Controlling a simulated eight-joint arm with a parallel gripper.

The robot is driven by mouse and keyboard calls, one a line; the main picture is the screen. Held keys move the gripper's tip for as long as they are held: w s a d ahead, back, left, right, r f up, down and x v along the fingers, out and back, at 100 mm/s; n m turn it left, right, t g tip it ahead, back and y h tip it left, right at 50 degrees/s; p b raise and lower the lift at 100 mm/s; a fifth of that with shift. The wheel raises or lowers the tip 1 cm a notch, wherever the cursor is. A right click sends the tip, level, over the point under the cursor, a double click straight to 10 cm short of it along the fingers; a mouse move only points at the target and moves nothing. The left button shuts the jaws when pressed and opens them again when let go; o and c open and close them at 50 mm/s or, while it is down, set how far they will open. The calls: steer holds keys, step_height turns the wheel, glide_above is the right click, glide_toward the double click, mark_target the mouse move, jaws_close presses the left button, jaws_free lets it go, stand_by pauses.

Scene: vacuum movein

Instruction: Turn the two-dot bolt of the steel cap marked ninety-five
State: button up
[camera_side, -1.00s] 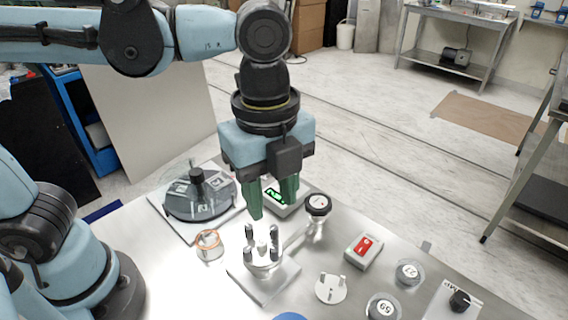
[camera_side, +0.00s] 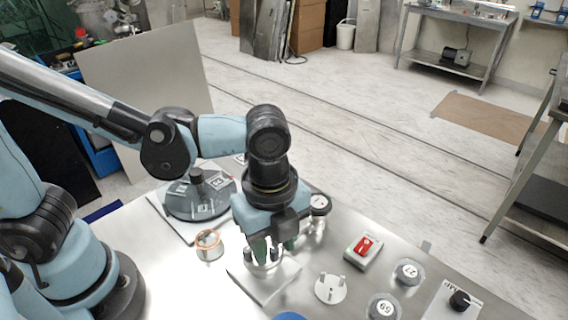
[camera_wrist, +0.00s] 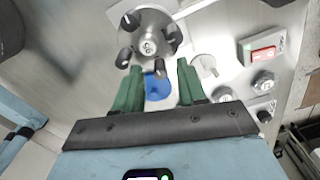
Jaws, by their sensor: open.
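In the side view the plate (camera_side: 262,287) shows, and my gripper partly hides the cap. My gripper (camera_wrist: 158,68) is open, with green fingers pointing at the cap. In the wrist view one dark bolt (camera_wrist: 160,68) appears between the fingertips, with no clear contact. Another bolt (camera_wrist: 125,58) is just beyond the left fingertip. Dots on the bolts are too small to tell. In the side view my gripper (camera_side: 273,250) is low over the cap.
A red-switch box (camera_side: 363,250), a pronged white disc (camera_side: 330,289), numbered round pieces (camera_side: 408,272) and a black-knob box (camera_side: 459,301) lie to the right. A copper-ringed cup (camera_side: 208,245) and a grey domed device (camera_side: 199,196) stand left. A blue disc (camera_wrist: 157,87) lies near the cap.

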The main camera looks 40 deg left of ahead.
steer(key=shift+c, duration=0.2)
jaws_close()
stand_by(0.3)
steer(key=n, duration=0.4)
steer(key=shift+n, duration=2.6)
steer(key=shift+o, duration=0.2)
jaws_free()
